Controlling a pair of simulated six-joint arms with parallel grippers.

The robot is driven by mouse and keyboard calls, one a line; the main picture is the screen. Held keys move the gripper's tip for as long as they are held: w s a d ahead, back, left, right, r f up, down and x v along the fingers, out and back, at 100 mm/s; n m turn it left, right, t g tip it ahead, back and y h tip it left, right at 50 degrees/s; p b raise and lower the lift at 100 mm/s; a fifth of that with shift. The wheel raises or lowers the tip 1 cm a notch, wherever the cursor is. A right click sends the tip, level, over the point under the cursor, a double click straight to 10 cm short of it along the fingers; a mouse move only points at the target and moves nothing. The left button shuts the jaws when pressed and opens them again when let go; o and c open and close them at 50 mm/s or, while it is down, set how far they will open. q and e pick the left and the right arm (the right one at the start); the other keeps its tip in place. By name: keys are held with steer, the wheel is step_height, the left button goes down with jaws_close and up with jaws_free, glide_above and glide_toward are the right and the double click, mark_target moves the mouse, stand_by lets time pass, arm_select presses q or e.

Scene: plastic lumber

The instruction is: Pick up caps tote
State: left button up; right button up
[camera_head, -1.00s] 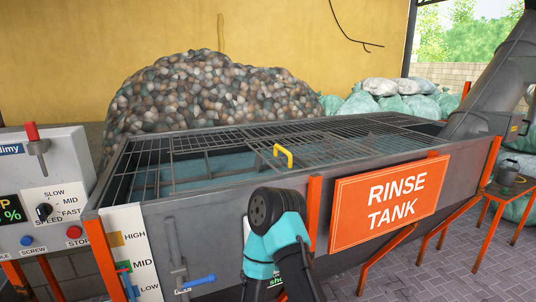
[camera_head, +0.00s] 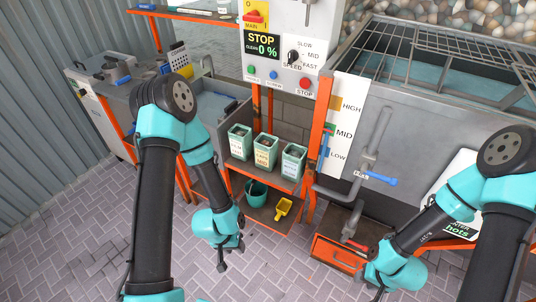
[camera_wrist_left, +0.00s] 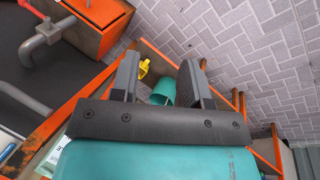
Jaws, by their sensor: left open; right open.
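Three small green totes stand in a row on the shelf under the control panel in the head view: a left tote (camera_head: 240,142), a middle tote (camera_head: 266,151) and a right tote (camera_head: 293,161). Each has a pale label; the print is too small to tell surely which one says caps. My left gripper (camera_head: 231,258) hangs open and empty in front of and below the totes, apart from them. Its open fingers also show in the left wrist view (camera_wrist_left: 160,76). My right gripper (camera_head: 372,287) is open at the bottom right, partly cut off and far from the totes.
A teal bucket (camera_head: 256,192) and a yellow scoop (camera_head: 283,208) sit on the lower shelf. An orange drawer box (camera_head: 335,254) and pipes stand right of the totes. The rinse tank (camera_head: 420,110) fills the upper right. The brick floor (camera_head: 75,235) is clear at left.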

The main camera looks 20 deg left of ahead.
arm_select(q)
steer(key=shift+o, duration=0.5)
steer(key=o, duration=1)
steer(key=m+t, duration=0.5)
steer(key=t, duration=0.8)
glide_toward(266, 152)
step_height(266, 152, up, 5)
steer(key=s+a, duration=0.2)
steer(key=s, duration=0.1)
steer(key=shift+a+f, duration=0.15)
steer(key=shift+f, duration=0.1)
steer(key=x, duration=1.2)
steer(key=shift+w, duration=0.2)
steer(key=shift+a, duration=0.1)
